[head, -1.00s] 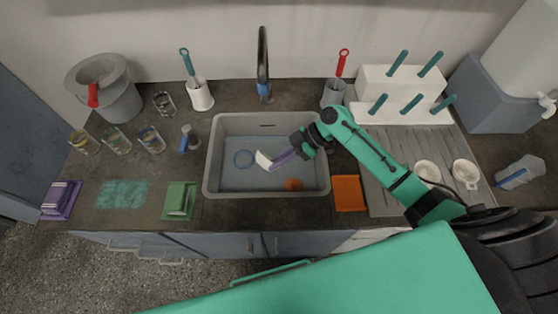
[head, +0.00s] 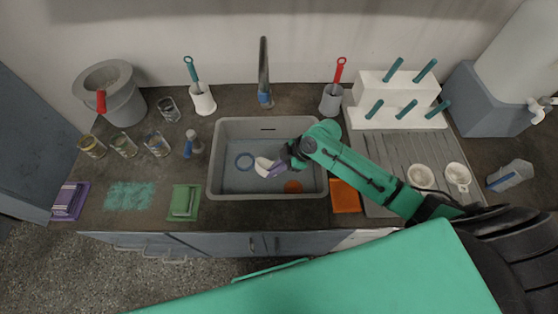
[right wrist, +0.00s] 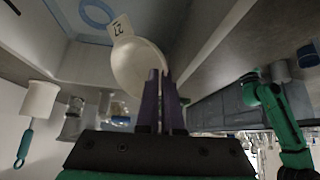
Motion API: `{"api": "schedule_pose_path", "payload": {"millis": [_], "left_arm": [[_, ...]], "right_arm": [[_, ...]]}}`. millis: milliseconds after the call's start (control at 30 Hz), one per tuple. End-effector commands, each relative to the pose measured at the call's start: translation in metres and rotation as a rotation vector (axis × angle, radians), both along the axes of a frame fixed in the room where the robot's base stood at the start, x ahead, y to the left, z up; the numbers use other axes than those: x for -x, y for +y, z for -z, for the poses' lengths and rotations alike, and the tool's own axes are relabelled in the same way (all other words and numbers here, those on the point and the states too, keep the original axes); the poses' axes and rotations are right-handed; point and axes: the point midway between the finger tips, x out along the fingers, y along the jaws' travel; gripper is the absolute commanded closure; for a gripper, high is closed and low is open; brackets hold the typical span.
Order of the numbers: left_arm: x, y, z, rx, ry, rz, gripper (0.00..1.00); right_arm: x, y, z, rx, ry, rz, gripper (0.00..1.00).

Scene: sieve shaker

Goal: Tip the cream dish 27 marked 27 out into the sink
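The cream dish (head: 263,166) is held over the sink (head: 212,170) by my right gripper (head: 276,168). In the right wrist view the dish (right wrist: 138,68) is a round cream shape with a tab marked 27 (right wrist: 118,27). The purple fingers of my right gripper (right wrist: 162,95) are close together at the dish's edge, shut on it. The dish is tilted, inside the sink's outline and apart from its walls. I cannot tell whether anything is in it. My left gripper is not in view.
In the sink lie a blue ring (head: 244,161) and an orange round piece (head: 293,187). The tap (head: 264,75) stands behind. Two other cream dishes (head: 420,177) (head: 458,176) sit on the drainer at right. An orange cloth (head: 345,197) lies right of the sink.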

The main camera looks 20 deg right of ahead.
Motion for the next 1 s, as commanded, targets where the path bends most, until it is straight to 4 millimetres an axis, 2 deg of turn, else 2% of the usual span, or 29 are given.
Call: {"api": "schedule_pose_path", "payload": {"millis": [100,367,567,767,1000], "left_arm": [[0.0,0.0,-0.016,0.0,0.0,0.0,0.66],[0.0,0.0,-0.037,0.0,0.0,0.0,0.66],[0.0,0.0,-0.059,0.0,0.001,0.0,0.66],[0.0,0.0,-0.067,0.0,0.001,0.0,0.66],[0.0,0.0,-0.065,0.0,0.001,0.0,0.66]], "right_arm": [[0.005,0.007,-0.002,0.066,-0.039,-0.003,1.0],[0.018,0.029,0.009,0.238,-0.141,-0.002,1.0],[0.029,0.047,0.002,0.37,-0.218,-0.001,1.0],[0.039,0.065,0.0,0.518,-0.308,0.0,1.0],[0.047,0.079,-0.001,0.657,-0.39,0.002,1.0]]}}
